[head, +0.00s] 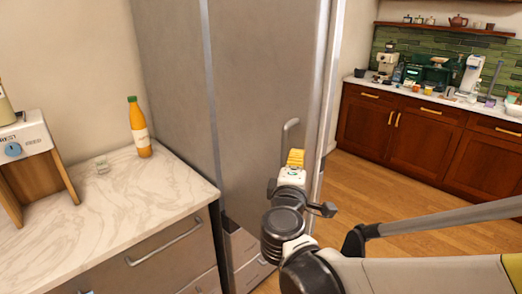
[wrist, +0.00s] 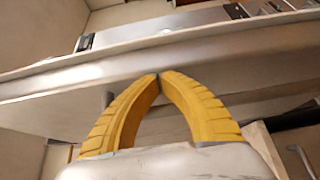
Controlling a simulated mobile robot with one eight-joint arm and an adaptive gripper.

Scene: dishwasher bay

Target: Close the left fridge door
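The fridge (head: 170,80) is a tall grey unit in the middle of the head view. Its left door (head: 255,90) appears swung open, with its outer face and a vertical handle (head: 289,130) towards me and its pale free edge (head: 325,100) on the right. My gripper (head: 295,157) has yellow fingers and is in front of the door, just below the visible handle top. In the wrist view the fingertips (wrist: 159,76) meet with nothing between them, close to a long pale door edge (wrist: 90,75). I cannot tell whether they touch it. The lower handle is hidden behind my gripper.
A marble-topped counter (head: 110,205) stands at left, close to the fridge, with an orange bottle (head: 139,130) and a wooden-sided appliance (head: 35,170). Wooden cabinets (head: 400,130) line the back right. Open wooden floor (head: 385,185) lies between them and the door.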

